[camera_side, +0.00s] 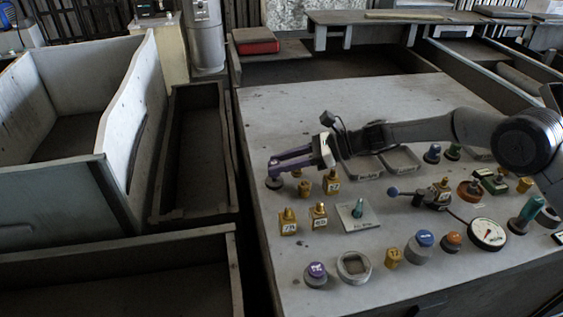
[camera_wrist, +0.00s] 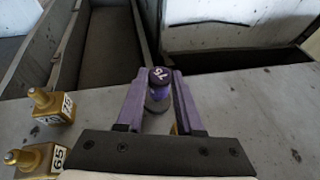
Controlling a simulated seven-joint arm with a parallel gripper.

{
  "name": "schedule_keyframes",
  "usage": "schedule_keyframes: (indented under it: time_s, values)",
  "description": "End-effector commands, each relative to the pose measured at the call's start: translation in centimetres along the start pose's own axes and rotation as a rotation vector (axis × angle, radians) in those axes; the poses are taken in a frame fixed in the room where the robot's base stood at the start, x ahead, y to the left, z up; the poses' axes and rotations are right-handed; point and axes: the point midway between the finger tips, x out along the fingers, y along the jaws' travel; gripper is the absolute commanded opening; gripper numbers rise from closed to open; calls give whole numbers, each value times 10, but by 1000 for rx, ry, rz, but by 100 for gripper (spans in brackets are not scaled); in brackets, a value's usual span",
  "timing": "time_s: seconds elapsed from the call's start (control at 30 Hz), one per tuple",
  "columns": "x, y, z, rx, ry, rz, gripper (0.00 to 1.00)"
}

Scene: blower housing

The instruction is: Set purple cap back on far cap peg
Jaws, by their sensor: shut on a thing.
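My gripper (camera_side: 272,163) has purple fingers and reaches left over the table's left part. In the wrist view my gripper (camera_wrist: 161,82) is shut on a dark purple cap (camera_wrist: 160,75) with a white mark on top. A grey round peg base (camera_wrist: 158,102) shows just below the cap, between the fingers. In the side view this dark round base (camera_side: 274,184) stands on the table directly under the fingertips. The fingers hide most of the cap there, and I cannot tell whether it touches the peg. Another purple-topped piece (camera_side: 316,269) stands at the table's front.
Brass labelled blocks (camera_side: 288,222) stand near the gripper, and they show left in the wrist view (camera_wrist: 52,106). The table's far left is clear.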

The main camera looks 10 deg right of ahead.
Motion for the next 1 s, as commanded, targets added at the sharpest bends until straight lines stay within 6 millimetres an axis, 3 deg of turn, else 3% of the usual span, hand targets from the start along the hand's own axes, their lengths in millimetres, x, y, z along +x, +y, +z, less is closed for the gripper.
schedule_keyframes:
  time_s: [0.57,0.6,0.7,0.8,1.0]
  values:
    - [2,0,-5,1,1,1,0]
    - [2,0,-6,1,1,1,38]
    - [2,0,-6,1,1,1,56]
    - [2,0,-6,1,1,1,71]
    - [2,0,-7,2,2,1,71]
